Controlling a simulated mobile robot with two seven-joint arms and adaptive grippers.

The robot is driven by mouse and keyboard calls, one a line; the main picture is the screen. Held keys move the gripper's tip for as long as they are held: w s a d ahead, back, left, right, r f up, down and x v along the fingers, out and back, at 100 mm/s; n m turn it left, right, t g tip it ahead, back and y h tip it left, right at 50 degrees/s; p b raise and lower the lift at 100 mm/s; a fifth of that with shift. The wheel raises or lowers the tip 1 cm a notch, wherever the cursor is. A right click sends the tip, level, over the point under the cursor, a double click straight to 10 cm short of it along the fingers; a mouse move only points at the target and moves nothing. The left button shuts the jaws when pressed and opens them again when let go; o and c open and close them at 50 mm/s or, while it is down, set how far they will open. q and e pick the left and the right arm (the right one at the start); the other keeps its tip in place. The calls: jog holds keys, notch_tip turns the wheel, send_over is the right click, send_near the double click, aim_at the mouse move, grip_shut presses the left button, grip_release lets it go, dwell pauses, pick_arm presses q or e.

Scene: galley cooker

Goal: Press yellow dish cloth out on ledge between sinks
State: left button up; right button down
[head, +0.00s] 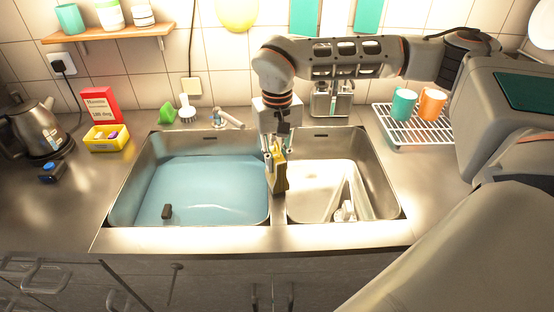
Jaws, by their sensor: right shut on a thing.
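The yellow dish cloth (280,178) is a small folded piece at the ledge between the two sinks. My right gripper (274,160) points down over this ledge and is shut on the cloth. Whether the cloth touches the ledge is hard to tell. The ledge (278,211) shows bare in front of the cloth. The left sink (205,185) holds bluish water with a small dark object (167,211) in it. The right sink (320,180) has no blue water and holds a white item (345,211). My left gripper is not in view.
A tap (228,118), a green item (167,113) and a white brush (186,108) stand behind the left sink. A rack (420,130) with teal and orange cups is at right. A kettle (30,130), a red box (100,105) and a yellow tub (107,143) are at left.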

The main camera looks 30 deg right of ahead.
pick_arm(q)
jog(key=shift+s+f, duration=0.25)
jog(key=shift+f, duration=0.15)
pick_arm(e)
jog(key=shift+f, duration=0.1)
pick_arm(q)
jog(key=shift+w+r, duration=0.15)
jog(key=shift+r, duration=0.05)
pick_arm(e)
jog(key=shift+f, duration=0.25)
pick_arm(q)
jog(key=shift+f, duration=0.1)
pick_arm(e)
jog(key=shift+f, duration=0.15)
dwell(0.4)
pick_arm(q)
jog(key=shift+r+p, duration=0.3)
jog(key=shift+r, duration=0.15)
pick_arm(e)
jog(key=shift+s+f, duration=0.15)
dwell(0.7)
jog(key=shift+s+f, duration=0.1)
dwell(0.5)
